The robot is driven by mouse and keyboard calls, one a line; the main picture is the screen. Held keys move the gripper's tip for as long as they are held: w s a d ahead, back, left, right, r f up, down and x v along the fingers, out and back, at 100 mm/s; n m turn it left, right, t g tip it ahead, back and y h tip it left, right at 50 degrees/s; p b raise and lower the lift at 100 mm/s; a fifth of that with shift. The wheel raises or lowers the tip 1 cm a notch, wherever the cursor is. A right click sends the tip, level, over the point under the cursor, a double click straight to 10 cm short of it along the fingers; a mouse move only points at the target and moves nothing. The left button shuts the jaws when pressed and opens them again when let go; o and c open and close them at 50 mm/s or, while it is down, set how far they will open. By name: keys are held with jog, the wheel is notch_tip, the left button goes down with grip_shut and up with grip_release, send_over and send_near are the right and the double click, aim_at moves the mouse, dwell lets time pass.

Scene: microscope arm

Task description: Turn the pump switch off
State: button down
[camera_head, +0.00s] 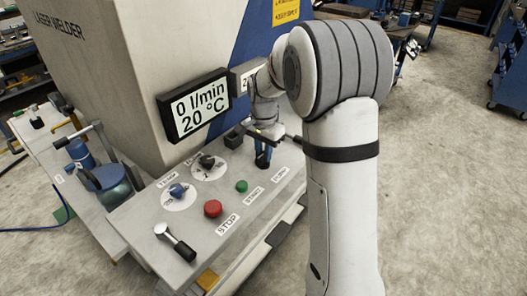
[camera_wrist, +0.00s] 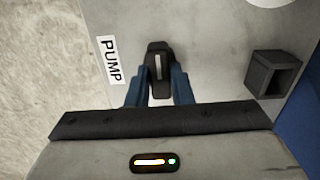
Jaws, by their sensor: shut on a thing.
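The pump switch (camera_wrist: 158,58) is a black knob with a white line, beside the PUMP label (camera_wrist: 110,60) in the wrist view. Its white line runs roughly up and down in that view. My gripper (camera_wrist: 158,76) has its two blue fingers on either side of the knob, shut on it. In the head view my gripper (camera_head: 263,158) points down at the right end of the grey panel (camera_head: 140,215), and its fingers hide most of the switch.
A display (camera_head: 194,105) reads 0 l/min and 20 °C. A red STOP button (camera_head: 213,208), a green button (camera_head: 242,186), two round dials (camera_head: 178,190) (camera_head: 207,161) and a lever (camera_head: 175,240) stand on the panel. A dark square socket (camera_wrist: 273,74) is close right of my fingers.

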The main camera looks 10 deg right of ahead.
jog(key=n, duration=0.4)
jog(key=shift+n, duration=0.4)
jog(key=n, duration=0.4)
jog(key=shift+n, duration=0.3)
jog(key=n, duration=0.4)
jog(key=shift+n, duration=2.2)
jog(key=c, duration=1.3)
grip_release()
